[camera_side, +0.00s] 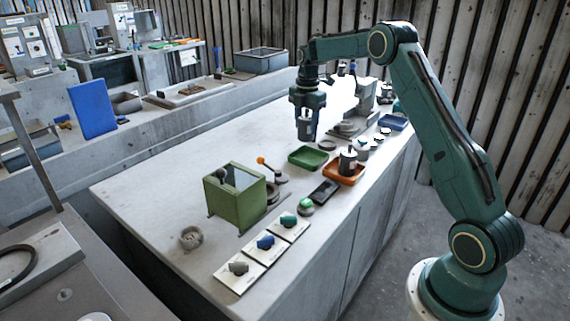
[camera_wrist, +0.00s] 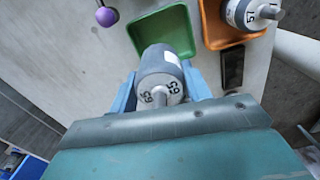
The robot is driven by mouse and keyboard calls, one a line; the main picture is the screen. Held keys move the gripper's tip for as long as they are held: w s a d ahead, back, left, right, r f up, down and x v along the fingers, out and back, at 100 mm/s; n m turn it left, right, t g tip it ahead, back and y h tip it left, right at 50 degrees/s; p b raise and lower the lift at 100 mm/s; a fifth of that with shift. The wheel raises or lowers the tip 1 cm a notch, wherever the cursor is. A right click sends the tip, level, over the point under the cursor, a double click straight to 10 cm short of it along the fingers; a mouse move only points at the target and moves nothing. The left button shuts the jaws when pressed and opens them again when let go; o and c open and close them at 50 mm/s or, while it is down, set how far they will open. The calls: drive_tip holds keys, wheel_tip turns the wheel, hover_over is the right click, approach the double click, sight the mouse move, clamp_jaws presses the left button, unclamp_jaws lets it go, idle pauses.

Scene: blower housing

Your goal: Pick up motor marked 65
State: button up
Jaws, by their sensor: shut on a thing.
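The motor marked 65 (camera_wrist: 162,72) is a grey cylinder with a pale end face and a short shaft, seen in the wrist view. My gripper (camera_wrist: 166,92) is shut on it, with one blue finger on each side. In the side view my gripper (camera_side: 306,128) points down over the table, behind the green tray, with a pale part of the motor (camera_side: 306,121) showing between the fingers. The motor looks held above the table; the exact height is hard to tell. Another motor, marked 51 (camera_wrist: 250,12), sits in the orange tray (camera_wrist: 215,30).
The green tray (camera_side: 308,157) looks empty and stands beside the orange tray (camera_side: 344,180). A dark flat box (camera_side: 325,191) lies close by. A green housing (camera_side: 235,195) and a row of switch plates (camera_side: 265,242) stand nearer the front.

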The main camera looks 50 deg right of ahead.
wheel_tip(320, 180, up, 12)
drive_tip(key=shift+r, duration=0.1)
idle(0.4)
idle(0.5)
